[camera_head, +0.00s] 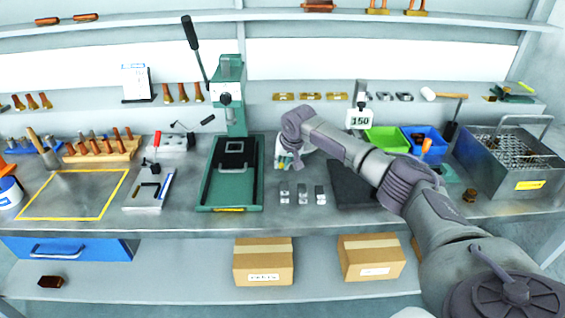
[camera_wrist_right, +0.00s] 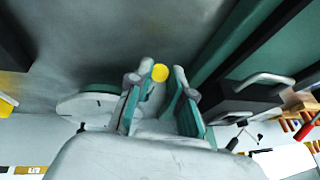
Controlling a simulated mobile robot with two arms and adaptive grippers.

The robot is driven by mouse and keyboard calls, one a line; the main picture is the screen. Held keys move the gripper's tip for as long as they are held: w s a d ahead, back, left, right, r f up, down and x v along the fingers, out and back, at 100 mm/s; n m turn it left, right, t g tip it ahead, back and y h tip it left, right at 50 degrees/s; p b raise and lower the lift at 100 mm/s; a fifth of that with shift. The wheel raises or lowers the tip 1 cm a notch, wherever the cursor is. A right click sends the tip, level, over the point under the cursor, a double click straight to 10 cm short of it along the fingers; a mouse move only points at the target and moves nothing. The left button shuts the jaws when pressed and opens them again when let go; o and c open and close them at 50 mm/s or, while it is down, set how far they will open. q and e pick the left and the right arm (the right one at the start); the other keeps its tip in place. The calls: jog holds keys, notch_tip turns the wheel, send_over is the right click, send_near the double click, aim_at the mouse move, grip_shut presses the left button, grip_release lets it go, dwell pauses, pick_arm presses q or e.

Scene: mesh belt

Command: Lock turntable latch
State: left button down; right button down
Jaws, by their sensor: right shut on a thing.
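My right gripper (camera_head: 288,161) reaches down to the bench just right of the green press. In the right wrist view its two fingers (camera_wrist_right: 157,90) stand on either side of a round yellow knob (camera_wrist_right: 160,73), which I take to be the latch's knob, and are shut on it. A pale round disc, apparently the turntable (camera_wrist_right: 88,106), lies beside the fingers and carries a small dark mark. In the head view my wrist and forearm hide most of the turntable and the latch. I cannot tell the latch's position. My left gripper is not in view.
The green press (camera_head: 231,165) with its long lever stands close left of my gripper. Several small metal blocks (camera_head: 302,195) lie in front. A dark mat (camera_head: 350,186) lies under my forearm. Green (camera_head: 386,139) and blue (camera_head: 436,147) bins stand to the right.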

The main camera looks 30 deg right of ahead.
jog(key=shift+s+d+r+n+p, duration=0.1)
jog(key=shift+s+d+n+p, duration=0.15)
jog(key=shift+n+p, duration=0.4)
jog(key=shift+d+n+y+p, duration=0.25)
jog(key=shift+n+y+p, duration=0.1)
jog(key=shift+y, duration=0.15)
jog(key=c, duration=1.1)
grip_release()
jog(key=shift+o, duration=0.2)
jog(key=shift+s, duration=0.1)
jog(key=v, duration=1.1)
jog(key=shift+r, duration=0.3)
jog(key=shift+s+f, duration=0.1)
jog(key=shift+s, duration=0.1)
